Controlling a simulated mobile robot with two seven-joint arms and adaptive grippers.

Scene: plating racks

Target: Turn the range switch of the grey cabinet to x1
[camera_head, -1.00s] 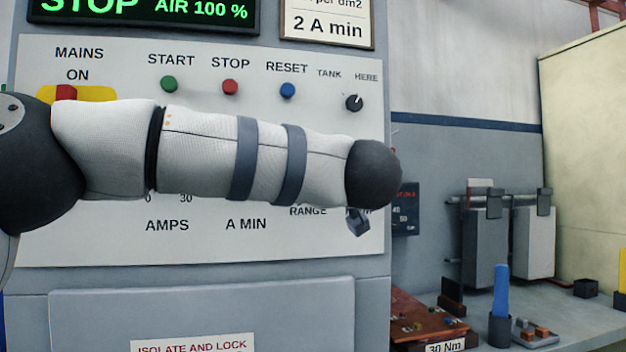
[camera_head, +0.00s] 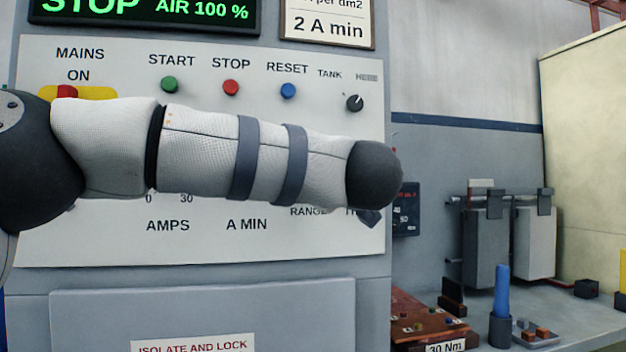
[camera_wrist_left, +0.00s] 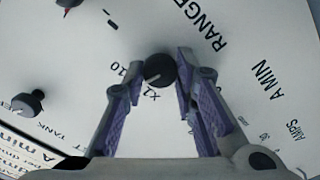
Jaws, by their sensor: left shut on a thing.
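The grey cabinet (camera_head: 370,290) fills the left of the head view. My left arm crosses its white panel (camera_head: 60,235) and hides most of the lower controls, including the range switch. In the left wrist view the range switch is a round black knob (camera_wrist_left: 160,69) below the word RANGE. The fingers of my left gripper (camera_wrist_left: 161,60) are shut on it, one on each side. Marks x1 and 10 are printed beside it. A pale mark on the knob faces about towards x1; its exact alignment is hard to tell. My right gripper is not in view.
A bench (camera_head: 570,325) with a blue-handled tool (camera_head: 502,290) stands to the right.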

